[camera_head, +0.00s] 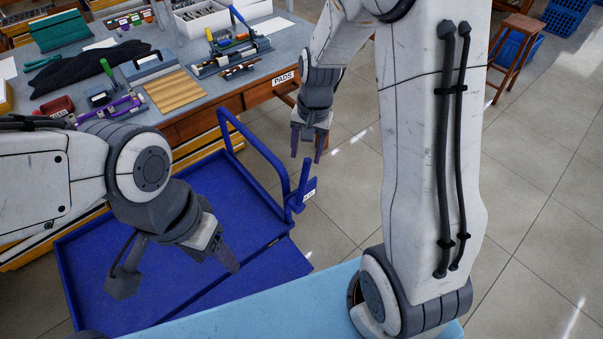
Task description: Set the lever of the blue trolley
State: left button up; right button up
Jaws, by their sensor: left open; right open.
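The blue trolley (80,265) stands on the floor in front of the workbench, with a flat bed and a tubular push handle (262,150). An upright blue lever (301,180) stands at the handle's right end, near a small white label (310,188). My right gripper (308,152) points down just above the lever, open and empty, with a small gap seeming to lie between them. My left gripper (228,258) is open and empty above the trolley bed. My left arm hides part of the bed.
A workbench (225,85) with tools, a wooden board (172,92) and dark cloth is behind the trolley. A light-blue surface (270,310) lies at the front. A wooden stool (515,45) and blue crates (567,15) stand at the back right. The right-hand floor is clear.

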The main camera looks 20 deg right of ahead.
aim_at(305, 177)
jog(key=f, duration=0.7)
jog(key=w+f+b, duration=0.1)
jog(key=f, duration=0.3)
jog(key=shift+c, duration=0.4)
grip_shut()
dwell(0.9)
